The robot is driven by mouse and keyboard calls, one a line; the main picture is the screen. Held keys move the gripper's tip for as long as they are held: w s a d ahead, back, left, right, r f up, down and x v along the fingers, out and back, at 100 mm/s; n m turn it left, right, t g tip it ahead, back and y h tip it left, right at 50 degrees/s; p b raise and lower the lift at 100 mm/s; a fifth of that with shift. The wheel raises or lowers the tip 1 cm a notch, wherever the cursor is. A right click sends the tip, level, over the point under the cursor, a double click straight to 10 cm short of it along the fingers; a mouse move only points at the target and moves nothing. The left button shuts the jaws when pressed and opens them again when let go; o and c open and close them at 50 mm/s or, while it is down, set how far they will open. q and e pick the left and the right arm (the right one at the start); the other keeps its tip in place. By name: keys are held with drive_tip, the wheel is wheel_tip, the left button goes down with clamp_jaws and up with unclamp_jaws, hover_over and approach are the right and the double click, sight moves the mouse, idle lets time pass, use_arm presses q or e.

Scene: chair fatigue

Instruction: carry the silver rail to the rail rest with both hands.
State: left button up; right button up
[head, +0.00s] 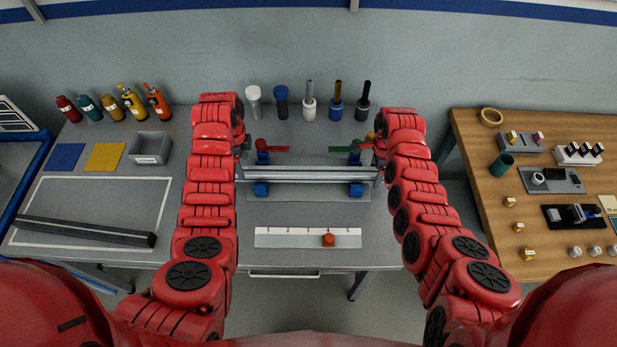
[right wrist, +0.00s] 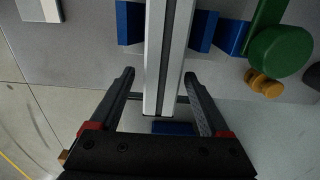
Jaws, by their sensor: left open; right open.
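The silver rail (head: 310,174) lies left to right across the middle of the grey table, between the front blue blocks (head: 261,189) and the back blue blocks (head: 262,158). In the right wrist view the rail (right wrist: 168,65) runs between the two fingers of my open right gripper (right wrist: 163,85), with gaps on both sides. In the head view my right gripper (head: 379,168) is at the rail's right end. My left gripper (head: 241,165) is open at the left end, mostly hidden by its arm. I cannot tell which fixture is the rail rest.
Clamps with a red handle (head: 272,149) and a green handle (head: 341,149) stand behind the rail. A numbered white strip (head: 290,238) with an orange knob (head: 328,240) lies in front. A dark bar (head: 85,232) lies at left. Several tools stand behind.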

drive_tip(key=shift+w+r, duration=0.1)
drive_tip(key=shift+r, duration=0.45)
use_arm(q)
wheel_tip(320, 180, up, 8)
use_arm(e)
wheel_tip(320, 180, up, 11)
idle(0.5)
use_arm(q)
drive_tip(key=shift+f, duration=0.1)
use_arm(e)
drive_tip(key=shift+f, duration=0.1)
